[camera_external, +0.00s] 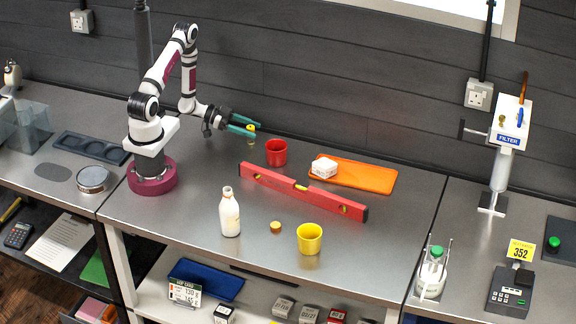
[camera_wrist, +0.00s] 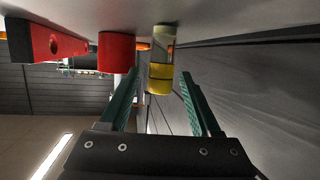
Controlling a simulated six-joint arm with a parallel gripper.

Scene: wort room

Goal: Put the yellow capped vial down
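The yellow capped vial (camera_external: 251,134) is upright at the ends of my fingers, left of the red cup. In the wrist view, where the bench is at the top, the vial (camera_wrist: 161,50) has its clear lower end against the bench and its yellow cap toward me. My gripper (camera_external: 254,128) reaches right, low over the back of the bench. In the wrist view my gripper (camera_wrist: 160,74) has its green fingers spread on both sides of the vial, with a gap visible at each side. No finger visibly touches it.
A red cup (camera_external: 276,153) stands just right of the vial. A red spirit level (camera_external: 302,190) lies in front. An orange tray (camera_external: 372,177) with a white block (camera_external: 324,168) is farther right. A bottle (camera_external: 230,215) and yellow cup (camera_external: 309,240) stand near the front.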

